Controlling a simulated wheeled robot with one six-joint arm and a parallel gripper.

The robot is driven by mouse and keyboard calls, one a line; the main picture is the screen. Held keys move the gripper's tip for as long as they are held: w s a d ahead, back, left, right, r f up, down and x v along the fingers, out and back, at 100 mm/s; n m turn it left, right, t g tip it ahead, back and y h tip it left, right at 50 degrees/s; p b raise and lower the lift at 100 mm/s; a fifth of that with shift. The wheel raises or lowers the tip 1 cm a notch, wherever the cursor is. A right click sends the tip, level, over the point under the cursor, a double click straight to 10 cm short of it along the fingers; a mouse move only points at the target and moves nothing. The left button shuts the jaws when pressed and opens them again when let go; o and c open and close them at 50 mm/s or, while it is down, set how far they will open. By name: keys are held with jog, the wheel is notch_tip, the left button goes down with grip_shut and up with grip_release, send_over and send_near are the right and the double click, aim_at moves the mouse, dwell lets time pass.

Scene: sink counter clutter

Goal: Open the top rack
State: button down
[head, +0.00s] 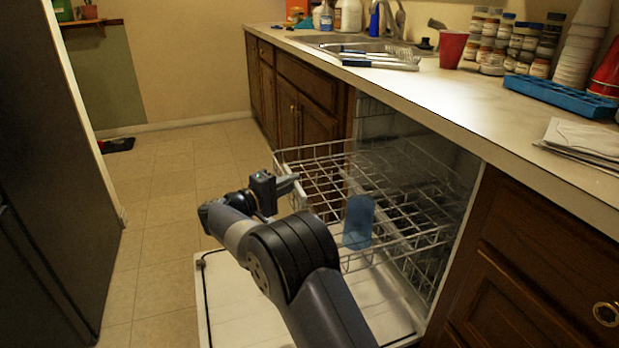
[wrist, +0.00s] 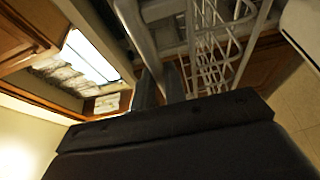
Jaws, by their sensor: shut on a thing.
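The top rack (head: 390,160) is a white wire basket in the dishwasher under the counter. It stands well out of the cavity, above the lowered door (head: 250,305). My gripper (head: 290,184) is at the rack's outer left end in the head view, shut on its wire rim. In the wrist view the fingers of my gripper (wrist: 160,88) reach up to the rack, whose white wires (wrist: 212,50) fill the upper middle. The exact grip point is hard to make out there. A blue cup (head: 358,222) shows through the wires at the rack's near side.
The countertop (head: 480,105) above holds a red cup (head: 452,50), spice jars (head: 510,45), a blue tray (head: 560,96) and papers (head: 582,145). A dark appliance (head: 50,170) stands at the left. The tiled floor (head: 165,215) between is clear.

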jog(key=shift+s+a, duration=0.2)
jog(key=shift+a, duration=0.3)
jog(key=shift+s+a, duration=0.2)
jog(key=shift+a, duration=0.3)
jog(key=c, duration=1.4)
grip_release()
jog(key=shift+c, duration=0.2)
jog(key=p+v, duration=0.3)
jog(key=v, duration=0.7)
jog(key=shift+s+a, duration=0.25)
jog(key=shift+a, duration=0.05)
jog(key=shift+w+d, duration=0.1)
jog(key=b+x, duration=0.3)
jog(key=x, duration=0.8)
